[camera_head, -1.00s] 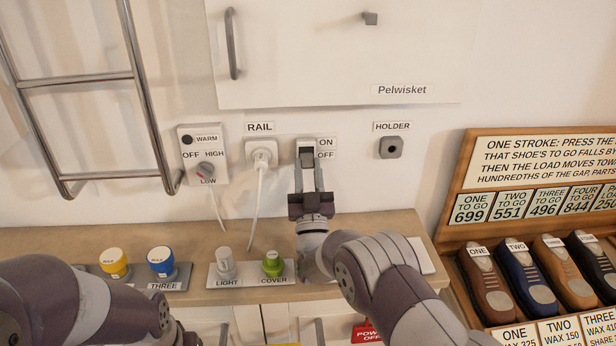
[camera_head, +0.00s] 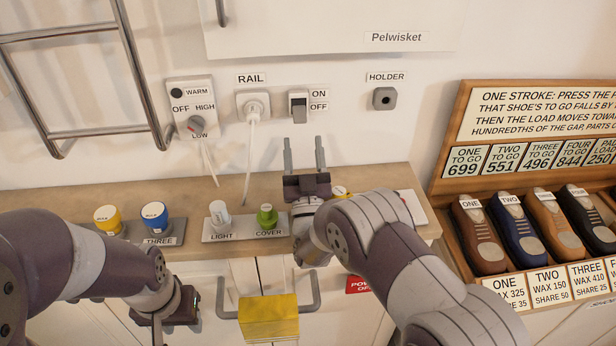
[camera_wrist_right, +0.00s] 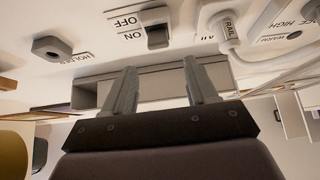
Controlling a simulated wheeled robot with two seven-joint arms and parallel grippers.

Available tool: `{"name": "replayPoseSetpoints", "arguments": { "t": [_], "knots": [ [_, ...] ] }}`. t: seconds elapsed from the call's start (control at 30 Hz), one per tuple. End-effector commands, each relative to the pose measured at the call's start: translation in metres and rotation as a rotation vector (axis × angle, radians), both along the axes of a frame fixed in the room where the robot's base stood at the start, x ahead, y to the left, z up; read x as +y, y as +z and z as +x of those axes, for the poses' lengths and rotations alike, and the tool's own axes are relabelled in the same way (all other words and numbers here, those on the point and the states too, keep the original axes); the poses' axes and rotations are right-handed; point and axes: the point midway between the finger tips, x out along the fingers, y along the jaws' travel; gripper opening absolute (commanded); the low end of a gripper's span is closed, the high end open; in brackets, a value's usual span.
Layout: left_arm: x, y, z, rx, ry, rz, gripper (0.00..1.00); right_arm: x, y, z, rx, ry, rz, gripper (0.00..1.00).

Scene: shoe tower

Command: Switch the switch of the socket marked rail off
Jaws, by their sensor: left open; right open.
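The RAIL socket (camera_head: 253,105) is on the wall with a white plug and cable in it. I cannot tell surely which way the rocker is tipped. My right gripper (camera_head: 304,145) is open and empty, fingers pointing at the wall, below and apart from the switch; its fingers show in the right wrist view (camera_wrist_right: 163,75). My left gripper (camera_head: 178,312) is open, low at the left by the cabinet front.
A WARM dial (camera_head: 196,123) is left of the socket, a HOLDER fitting (camera_head: 385,98) right. The wooden shelf (camera_head: 350,178) below carries several capped pots and the LIGHT and COVER knobs. A yellow block (camera_head: 268,318) is low in front. A shoe rack (camera_head: 455,150) stands right.

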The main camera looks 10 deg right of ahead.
Motion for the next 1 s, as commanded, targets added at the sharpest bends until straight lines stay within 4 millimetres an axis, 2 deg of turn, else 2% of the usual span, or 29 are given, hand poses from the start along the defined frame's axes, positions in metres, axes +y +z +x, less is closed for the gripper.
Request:
{"name": "replayPoseSetpoints", "arguments": {
  "t": [0.3,0.5,0.7,1.0],
  "knots": [
    [0.0,0.002,0.0,-0.001,0.0,0.0,0.43,0.001,0.003,-0.069,-0.002,0.001,0.0,0.57],
    [0.0,0.002,0.0,-0.001,0.0,0.0,0.43,0.0,0.003,-0.098,-0.002,0.001,0.001,0.57],
    [0.0,0.002,0.0,-0.001,0.0,0.0,0.43,0.0,0.003,-0.108,-0.004,-0.001,0.001,0.57],
    [0.0,0.002,0.0,-0.001,0.0,0.0,0.43,0.0,0.003,-0.107,-0.003,-0.001,0.001,0.57]
  ]
}}
